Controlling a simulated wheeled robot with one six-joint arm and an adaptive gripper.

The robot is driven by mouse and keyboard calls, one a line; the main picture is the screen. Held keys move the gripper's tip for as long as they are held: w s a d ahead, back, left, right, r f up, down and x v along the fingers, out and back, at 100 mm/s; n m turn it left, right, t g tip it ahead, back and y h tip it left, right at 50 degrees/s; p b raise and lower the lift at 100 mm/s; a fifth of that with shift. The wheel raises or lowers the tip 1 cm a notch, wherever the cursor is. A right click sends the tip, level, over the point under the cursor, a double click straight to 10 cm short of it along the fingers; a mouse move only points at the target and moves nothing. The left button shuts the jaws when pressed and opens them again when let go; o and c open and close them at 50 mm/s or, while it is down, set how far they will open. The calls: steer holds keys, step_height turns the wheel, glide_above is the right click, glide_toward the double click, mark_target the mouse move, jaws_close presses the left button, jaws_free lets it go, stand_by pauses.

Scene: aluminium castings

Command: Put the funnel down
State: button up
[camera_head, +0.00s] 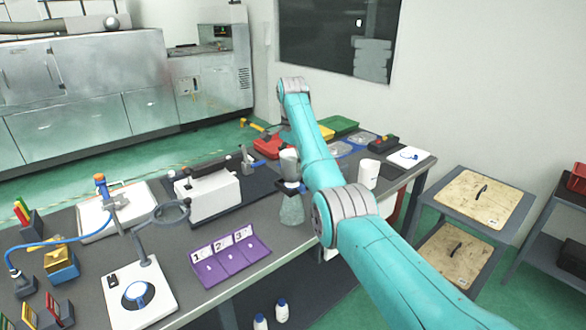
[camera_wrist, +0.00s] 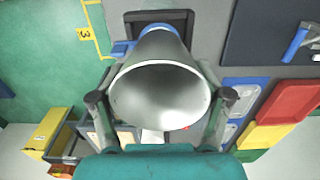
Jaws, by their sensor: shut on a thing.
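The funnel (camera_wrist: 160,95) is a smooth grey metal cone in the wrist view. Its wide round mouth faces the camera and its narrower end points away. My gripper (camera_wrist: 160,100) is shut on it, with one dark finger on each side. In the head view, my gripper (camera_head: 290,187) is over the front part of the workbench (camera_head: 325,222), below my wrist. A pale grey-green cone-shaped body, likely the funnel, shows just under it (camera_head: 291,211). I cannot tell whether its lower end touches the bench.
A purple numbered holder (camera_head: 230,262) lies to the left of my gripper. A white machine (camera_head: 207,193) stands behind it. A white cup (camera_head: 368,174) stands to the right. A red bin (camera_head: 268,147) is at the back. Some grey bench top around the purple holder is clear.

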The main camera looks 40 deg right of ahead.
steer(key=shift+f, duration=1.2)
steer(key=o, duration=1.2)
steer(key=shift+r, duration=0.1)
